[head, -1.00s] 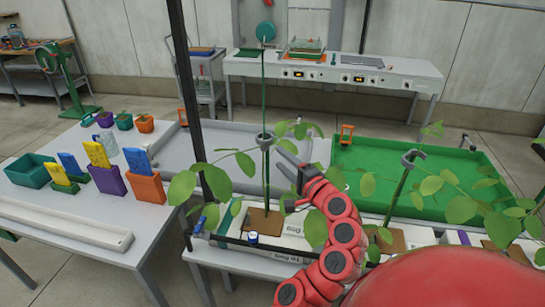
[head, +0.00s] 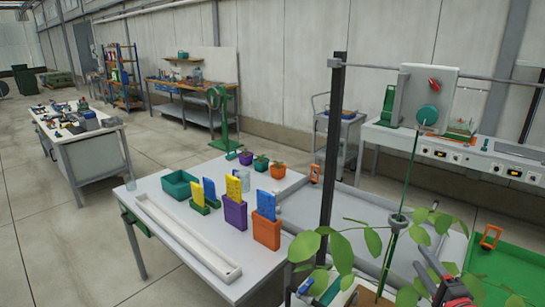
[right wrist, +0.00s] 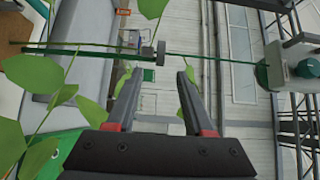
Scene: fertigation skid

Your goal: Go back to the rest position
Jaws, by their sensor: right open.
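My right gripper (head: 432,272) is low at the right of the head view, at the end of my red arm, among plant leaves. In the right wrist view it is open (right wrist: 157,78), with nothing seen between its two dark fingers. A green plant stem (right wrist: 205,57) with a grey clip (right wrist: 160,53) crosses just beyond the fingertips; I cannot tell whether they touch. In the head view the clip (head: 398,221) sits high on the upright stem, left of and above the gripper. My left gripper is not in view.
A dark post (head: 331,150) stands left of the plant. A white table (head: 160,190) holds several coloured pots and a long white channel (head: 187,238). A green tray (head: 505,265) lies at right. Open floor (head: 60,240) is at left.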

